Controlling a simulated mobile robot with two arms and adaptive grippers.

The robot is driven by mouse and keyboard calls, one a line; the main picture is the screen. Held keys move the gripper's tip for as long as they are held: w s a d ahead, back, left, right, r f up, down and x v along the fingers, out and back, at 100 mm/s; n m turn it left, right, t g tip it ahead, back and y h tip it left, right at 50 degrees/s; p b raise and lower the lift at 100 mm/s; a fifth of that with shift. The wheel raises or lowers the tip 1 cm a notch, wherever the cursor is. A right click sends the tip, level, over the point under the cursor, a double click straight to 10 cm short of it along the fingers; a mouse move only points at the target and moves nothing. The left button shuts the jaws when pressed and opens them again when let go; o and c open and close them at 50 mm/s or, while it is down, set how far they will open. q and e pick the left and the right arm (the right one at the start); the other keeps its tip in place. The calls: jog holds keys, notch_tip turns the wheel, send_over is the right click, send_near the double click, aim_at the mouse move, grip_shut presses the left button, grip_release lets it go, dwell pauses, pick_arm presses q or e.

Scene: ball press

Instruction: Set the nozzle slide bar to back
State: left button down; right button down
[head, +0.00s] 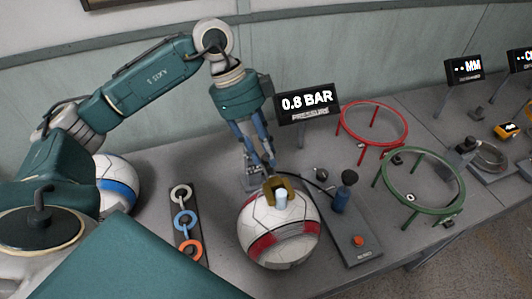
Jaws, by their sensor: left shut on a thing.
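A brass-coloured piece, which looks like the nozzle slide bar (268,187), sits around a pale cylinder (282,201) on top of a white ball with red bands (253,216). My left gripper (268,168) reaches down from above, and its fingertips meet the brass piece at its back edge. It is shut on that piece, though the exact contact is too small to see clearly. A thin dark hose runs from near the fingers toward the pump plate. My right gripper is not in view.
The pump plate (358,258) with a blue handle (341,197) stands right of the ball. A display reading 0.8 BAR (307,102) is behind. Red (404,139) and green (456,205) hoops stand right. A ring strip (177,222) and blue-striped ball (118,187) lie left.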

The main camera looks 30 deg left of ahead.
pick_arm(q)
jog(key=p, duration=0.2)
send_over(254, 139)
jog(key=shift+d+r, duration=0.1)
jog(key=shift+r, duration=0.2)
jog(key=c, duration=1.6)
grip_release()
jog(key=shift+w, duration=0.1)
jog(key=shift+o, duration=0.8)
jog(key=shift+f, duration=0.2)
jog(key=shift+a+r, duration=0.2)
jog(key=shift+r, duration=0.1)
jog(key=v, duration=1.1)
jog(key=shift+r, duration=0.15)
